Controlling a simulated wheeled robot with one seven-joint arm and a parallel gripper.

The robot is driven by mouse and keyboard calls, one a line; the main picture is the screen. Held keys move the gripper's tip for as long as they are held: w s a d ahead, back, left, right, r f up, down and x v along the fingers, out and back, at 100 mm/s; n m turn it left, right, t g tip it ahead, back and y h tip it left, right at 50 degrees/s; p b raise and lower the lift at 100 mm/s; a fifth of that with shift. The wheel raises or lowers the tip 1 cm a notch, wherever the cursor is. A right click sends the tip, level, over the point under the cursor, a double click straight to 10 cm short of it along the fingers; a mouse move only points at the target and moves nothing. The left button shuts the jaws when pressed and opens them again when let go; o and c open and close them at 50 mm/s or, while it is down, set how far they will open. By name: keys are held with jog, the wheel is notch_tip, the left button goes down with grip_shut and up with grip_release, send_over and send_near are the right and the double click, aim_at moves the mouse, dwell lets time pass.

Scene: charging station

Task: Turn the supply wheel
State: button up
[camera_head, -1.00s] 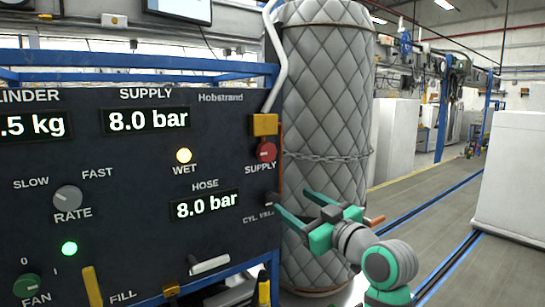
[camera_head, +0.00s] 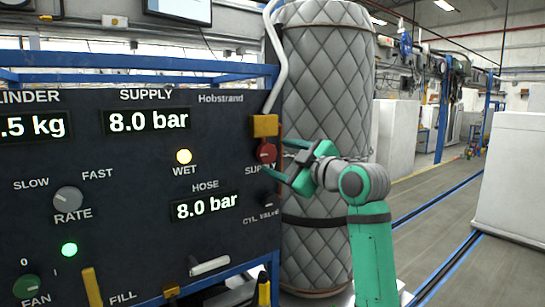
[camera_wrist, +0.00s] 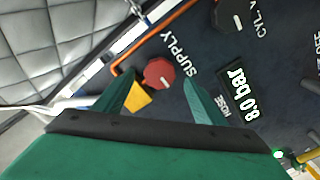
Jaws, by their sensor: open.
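The red supply wheel (camera_head: 265,152) is at the right edge of the dark panel, just below a yellow block (camera_head: 264,125). In the wrist view the wheel (camera_wrist: 158,73) lies ahead of and between my fingertips, with the SUPPLY label beside it. My gripper (camera_head: 277,158) is open, its green fingers pointing left at the wheel. In the wrist view the gripper (camera_wrist: 158,88) has its fingers on either side of the wheel; whether they touch it I cannot tell. The supply display (camera_head: 148,120) reads 8.0 bar.
The cylinder valve knob (camera_head: 268,200) sits below the wheel on the panel. The hose display (camera_head: 207,205) also reads 8.0 bar. A tall grey quilted cylinder (camera_head: 325,80) with a chain stands close behind my gripper. Open floor (camera_head: 450,215) lies right.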

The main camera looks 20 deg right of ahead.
aim_at(270, 154)
jog(key=shift+x, duration=1.85)
jog(key=shift+c, duration=0.6)
jog(key=c, duration=0.9)
jog(key=shift+c, duration=0.2)
